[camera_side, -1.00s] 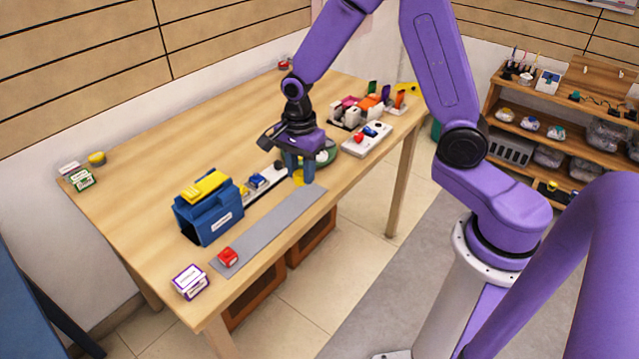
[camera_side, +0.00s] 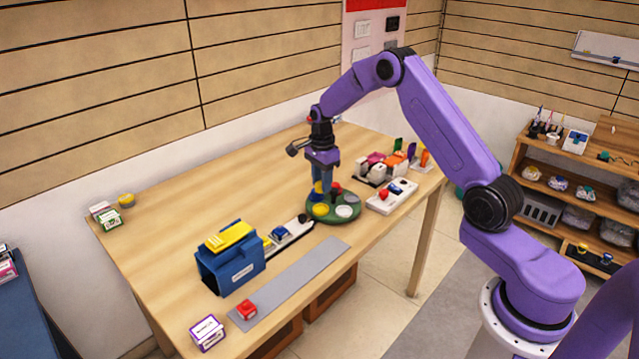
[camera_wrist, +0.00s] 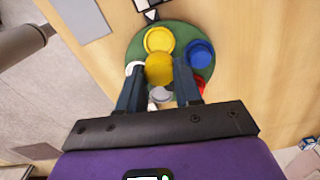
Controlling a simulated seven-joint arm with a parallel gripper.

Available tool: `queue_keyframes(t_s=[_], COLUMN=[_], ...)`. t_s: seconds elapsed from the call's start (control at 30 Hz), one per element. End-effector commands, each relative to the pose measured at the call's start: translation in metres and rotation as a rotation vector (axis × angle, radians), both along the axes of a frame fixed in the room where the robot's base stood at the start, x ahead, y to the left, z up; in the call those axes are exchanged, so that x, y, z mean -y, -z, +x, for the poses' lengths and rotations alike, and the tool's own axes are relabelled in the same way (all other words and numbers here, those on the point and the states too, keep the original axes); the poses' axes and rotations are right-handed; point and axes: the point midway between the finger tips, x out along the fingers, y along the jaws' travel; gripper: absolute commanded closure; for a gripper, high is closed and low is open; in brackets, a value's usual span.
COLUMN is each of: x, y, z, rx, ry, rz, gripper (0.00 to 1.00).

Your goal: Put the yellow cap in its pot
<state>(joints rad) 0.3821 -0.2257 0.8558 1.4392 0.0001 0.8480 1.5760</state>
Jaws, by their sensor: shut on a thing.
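My gripper (camera_side: 321,186) is shut on the yellow cap (camera_wrist: 159,69), which sits between the fingertips in the wrist view. In the side view the cap (camera_side: 318,187) is partly hidden by the fingers, above the green round base (camera_side: 333,220). The base carries several coloured round pots. The yellow pot (camera_wrist: 159,40) is just ahead of the cap in the wrist view, and at the front left of the base in the side view (camera_side: 320,210). The cap appears apart from it and raised; the exact height cannot be told.
Beside the yellow pot are a blue pot (camera_wrist: 200,53), a red one (camera_wrist: 201,85) and a white one (camera_wrist: 133,68). A white board with red and blue parts (camera_side: 391,196) stands right of the base. A blue box (camera_side: 231,262) and grey strip (camera_side: 290,284) lie to the left.

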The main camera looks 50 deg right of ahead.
Motion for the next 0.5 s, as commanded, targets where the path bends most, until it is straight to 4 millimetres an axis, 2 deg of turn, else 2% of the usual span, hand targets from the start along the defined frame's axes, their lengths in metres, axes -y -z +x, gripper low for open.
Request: queue_keyframes(t_s=[0.5], x=[-0.001], y=[0.038], z=[0.0], rx=[-0.001], ry=[-0.001], rz=[0.0], gripper=[0.94])
